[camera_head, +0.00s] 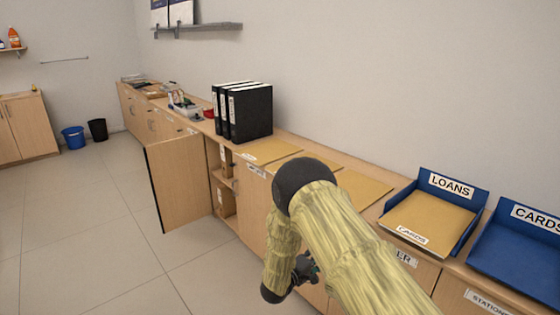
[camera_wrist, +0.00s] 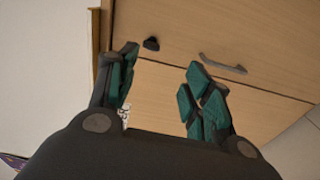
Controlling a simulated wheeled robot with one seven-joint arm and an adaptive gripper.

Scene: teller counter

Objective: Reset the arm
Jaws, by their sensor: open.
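My arm, in a yellow-green sleeve, reaches out from the lower right of the head view and bends down in front of the counter. My gripper (camera_head: 306,268) shows only partly there, low before the cabinet fronts and partly hidden by the arm. In the wrist view my gripper (camera_wrist: 160,78) is open, its green-padded fingers apart with nothing between them. It faces a wooden cabinet front (camera_wrist: 210,30) with a grey handle (camera_wrist: 222,63) and a small dark knob (camera_wrist: 151,43).
A cabinet door (camera_head: 180,180) stands open left of my arm. On the counter are black binders (camera_head: 250,112), flat tan folders (camera_head: 268,151), a LOANS tray (camera_head: 470,225) holding a folder labelled CARDS (camera_head: 428,220), and a blue CARDS tray (camera_head: 515,255). The floor at left is clear.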

